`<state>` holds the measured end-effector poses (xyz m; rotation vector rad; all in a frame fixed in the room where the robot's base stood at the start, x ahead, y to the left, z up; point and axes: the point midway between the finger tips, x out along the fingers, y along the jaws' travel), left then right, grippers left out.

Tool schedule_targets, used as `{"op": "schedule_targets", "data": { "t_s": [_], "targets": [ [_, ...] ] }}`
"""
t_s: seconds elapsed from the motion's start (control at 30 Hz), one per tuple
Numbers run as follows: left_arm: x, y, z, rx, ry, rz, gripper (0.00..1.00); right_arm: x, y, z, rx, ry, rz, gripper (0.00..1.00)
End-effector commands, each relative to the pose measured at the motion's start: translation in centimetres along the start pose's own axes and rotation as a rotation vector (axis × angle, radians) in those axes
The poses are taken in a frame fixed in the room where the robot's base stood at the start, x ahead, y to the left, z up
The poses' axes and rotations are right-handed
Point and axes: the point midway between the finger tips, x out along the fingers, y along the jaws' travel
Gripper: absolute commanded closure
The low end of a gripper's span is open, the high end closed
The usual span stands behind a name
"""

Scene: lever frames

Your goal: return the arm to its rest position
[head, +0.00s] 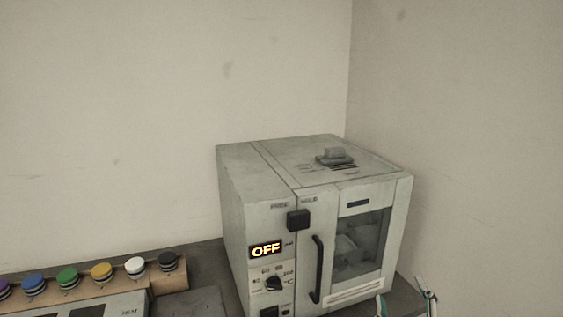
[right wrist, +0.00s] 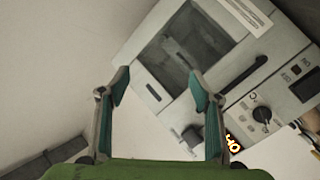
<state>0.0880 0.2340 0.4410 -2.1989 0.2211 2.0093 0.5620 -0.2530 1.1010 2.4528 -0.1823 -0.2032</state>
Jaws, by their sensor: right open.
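My right gripper (head: 405,300) shows only by its fingertips at the bottom right of the head view, in front of the grey oven-like machine (head: 235,215). In the right wrist view my right gripper (right wrist: 158,88) has its two teal-padded fingers spread apart, with nothing between them. The machine (right wrist: 285,45) stands beyond the fingers there and looks tilted. I cannot see any contact with it. My left gripper is in neither view.
The machine's display (head: 266,250) reads OFF, above a black knob (head: 274,284). A black door handle (head: 317,268) stands out from its front. Several coloured buttons, among them a green one (head: 67,277), line the lower left. Walls close in behind and at right.

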Motion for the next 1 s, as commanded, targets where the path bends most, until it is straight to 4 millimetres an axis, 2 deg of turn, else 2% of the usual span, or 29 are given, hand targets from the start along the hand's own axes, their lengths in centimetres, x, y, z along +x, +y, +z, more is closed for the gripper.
{"op": "schedule_targets", "data": {
  "t_s": [0.03,0.1,0.2,0.3,0.5,0.67,0.8,1.0],
  "targets": [
    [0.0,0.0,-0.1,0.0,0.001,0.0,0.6,-1.5,-1.9,3.4,0.054,-0.112,-0.058,0.42],
    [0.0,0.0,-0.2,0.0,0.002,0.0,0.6,-4.0,-4.4,7.5,0.118,-0.258,-0.139,0.42],
    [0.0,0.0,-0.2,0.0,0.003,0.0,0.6,-8.3,-7.8,12.4,0.193,-0.454,-0.253,0.42],
    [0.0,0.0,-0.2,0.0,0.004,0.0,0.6,-12.7,-10.7,15.8,0.247,-0.615,-0.357,0.42],
    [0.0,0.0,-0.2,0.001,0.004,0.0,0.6,-20.8,-14.5,19.3,0.314,-0.852,-0.526,0.42],
    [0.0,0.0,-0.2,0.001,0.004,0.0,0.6,-26.8,-16.5,20.7,0.351,-1.006,-0.648,0.42],
    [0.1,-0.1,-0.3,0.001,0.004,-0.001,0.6,-25.1,-19.1,23.4,0.341,-1.011,-0.647,0.42],
    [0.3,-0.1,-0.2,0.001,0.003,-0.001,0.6,-23.9,-23.2,28.1,0.333,-1.033,-0.657,0.42]
  ]
}}
